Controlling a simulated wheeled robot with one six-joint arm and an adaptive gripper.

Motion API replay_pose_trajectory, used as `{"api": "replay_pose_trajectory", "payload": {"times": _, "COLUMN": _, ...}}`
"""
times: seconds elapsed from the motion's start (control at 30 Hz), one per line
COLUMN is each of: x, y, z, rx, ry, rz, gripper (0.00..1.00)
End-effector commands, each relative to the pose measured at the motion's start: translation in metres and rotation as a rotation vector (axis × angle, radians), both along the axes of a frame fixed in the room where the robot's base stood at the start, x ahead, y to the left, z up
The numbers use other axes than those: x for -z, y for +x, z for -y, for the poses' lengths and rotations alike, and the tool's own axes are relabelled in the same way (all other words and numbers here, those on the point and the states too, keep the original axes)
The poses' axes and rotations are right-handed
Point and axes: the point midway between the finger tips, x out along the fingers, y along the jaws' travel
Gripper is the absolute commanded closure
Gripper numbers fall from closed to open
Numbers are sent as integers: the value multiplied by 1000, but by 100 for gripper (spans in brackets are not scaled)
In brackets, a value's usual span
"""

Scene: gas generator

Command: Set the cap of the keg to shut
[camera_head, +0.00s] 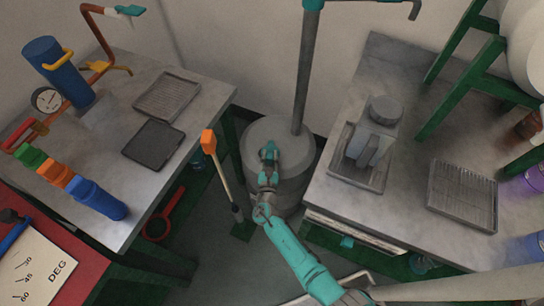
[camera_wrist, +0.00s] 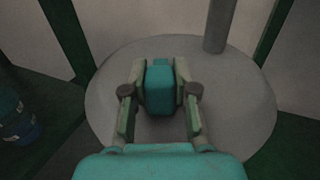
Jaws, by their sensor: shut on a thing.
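The keg (camera_head: 258,137) is a grey drum on the floor between the two tables. Its round grey top (camera_wrist: 105,88) fills much of the wrist view, and a grey pipe rises from its far side. My gripper (camera_head: 269,155) is over the keg's top. In the wrist view, my gripper (camera_wrist: 159,88) is shut on a teal piece, which appears to be the cap (camera_wrist: 158,86), with one finger on each side. The cap is over the near-middle part of the top. Its underside is hidden, so I cannot tell whether it touches the keg.
The grey pipe (camera_head: 307,65) stands close behind my gripper. A stick with an orange end (camera_head: 208,142) leans left of the keg. The left table (camera_head: 205,92) and right table (camera_head: 395,75) flank the keg closely. Blue containers (camera_wrist: 14,115) show at the left in the wrist view.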

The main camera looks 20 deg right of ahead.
Motion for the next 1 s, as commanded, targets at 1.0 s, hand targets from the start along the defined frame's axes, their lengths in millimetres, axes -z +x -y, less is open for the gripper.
{"api": "replay_pose_trajectory", "payload": {"times": 1.0, "x": -2, "y": 21, "z": -31, "rx": 129, "ry": 0, "rz": 2, "gripper": 100}}
